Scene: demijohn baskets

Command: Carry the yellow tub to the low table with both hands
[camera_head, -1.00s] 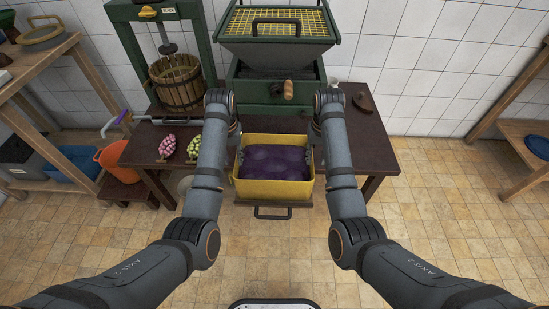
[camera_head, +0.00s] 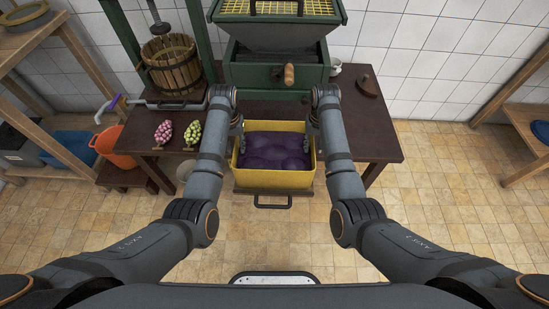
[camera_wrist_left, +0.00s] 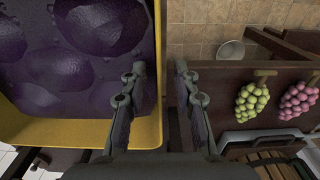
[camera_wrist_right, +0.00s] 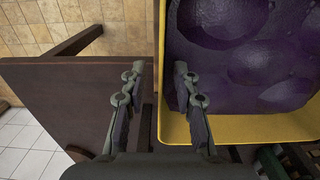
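The yellow tub (camera_head: 275,179) is full of dark purple contents and sits at the front edge of the dark brown table (camera_head: 372,145). My left gripper (camera_head: 238,140) is at its left wall, and my right gripper (camera_head: 312,138) is at its right wall. In the left wrist view, the fingers (camera_wrist_left: 160,92) stand apart, one on each side of the yellow wall (camera_wrist_left: 157,75). In the right wrist view, the fingers (camera_wrist_right: 160,92) likewise straddle the opposite wall (camera_wrist_right: 161,70), with gaps visible. What supports the tub underneath is mostly hidden.
Pink grapes (camera_head: 163,132) and green grapes (camera_head: 192,134) lie left of the tub. A green crusher (camera_head: 276,66) and a wooden-basket press (camera_head: 172,64) stand behind. An orange bucket (camera_head: 117,146) and a small low stool (camera_head: 122,177) are at left. Tiled floor (camera_head: 440,225) is clear at right.

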